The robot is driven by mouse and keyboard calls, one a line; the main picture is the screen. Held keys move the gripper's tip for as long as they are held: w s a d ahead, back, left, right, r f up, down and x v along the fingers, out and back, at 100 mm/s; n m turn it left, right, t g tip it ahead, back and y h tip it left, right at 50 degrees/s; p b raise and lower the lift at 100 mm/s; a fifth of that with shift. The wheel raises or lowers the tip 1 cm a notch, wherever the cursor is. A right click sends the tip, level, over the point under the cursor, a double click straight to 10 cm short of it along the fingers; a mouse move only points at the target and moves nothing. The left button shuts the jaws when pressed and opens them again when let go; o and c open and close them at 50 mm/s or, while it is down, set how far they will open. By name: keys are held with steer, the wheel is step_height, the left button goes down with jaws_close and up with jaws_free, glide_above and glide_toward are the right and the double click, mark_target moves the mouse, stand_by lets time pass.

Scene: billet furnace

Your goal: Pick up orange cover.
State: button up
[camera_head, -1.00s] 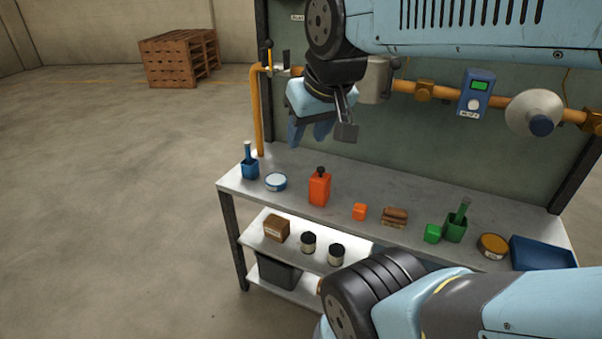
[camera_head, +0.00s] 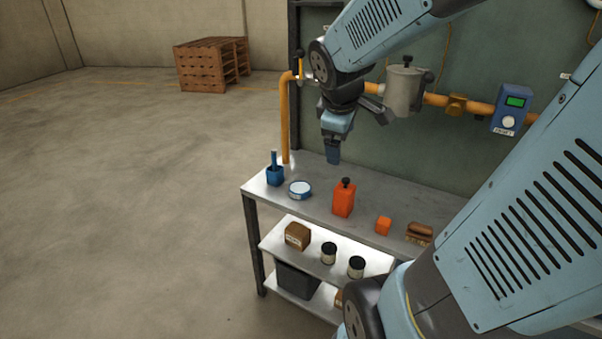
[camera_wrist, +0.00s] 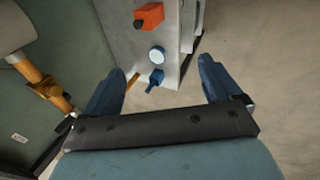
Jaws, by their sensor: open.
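A small orange block (camera_head: 383,226) lies on the grey bench top, right of an orange canister (camera_head: 344,199) with a black knob; I cannot tell for sure which is the orange cover. The canister also shows at the top of the wrist view (camera_wrist: 149,16); the block is not visible there. My gripper (camera_head: 332,151) is in the air above the back of the bench, behind and above the canister. In the wrist view, my gripper (camera_wrist: 160,66) has its blue fingers wide apart with nothing held between them.
A blue cup with a handle (camera_head: 275,174) and a white-topped round tin (camera_head: 300,190) stand left of the canister. A brush (camera_head: 419,232) is right of the block. The yellow pipe (camera_head: 285,120) and metal pot (camera_head: 404,91) are close to my gripper. A lower shelf holds jars (camera_head: 328,254).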

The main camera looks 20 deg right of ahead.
steer(key=w+d+f+n+h, duration=0.1)
steer(key=w+d+f+n, duration=0.4)
steer(key=w+f+n, duration=0.25)
steer(key=n+g, duration=0.1)
steer(key=n, duration=0.8)
glide_toward(344, 189)
steer(key=x, duration=0.7)
steer(key=shift+s+d, duration=0.15)
steer(key=shift+d, duration=0.05)
steer(key=shift+w+d+f+y, duration=0.15)
steer(key=shift+w+d+f, duration=0.2)
steer(key=shift+f, duration=0.45)
steer(key=shift+w+d+f+y, duration=0.15)
steer(key=shift+w+f, duration=0.25)
steer(key=shift+f, duration=0.4)
steer(key=shift+x, duration=0.8)
steer(key=c, duration=1.2)
steer(key=shift+r, duration=0.15)
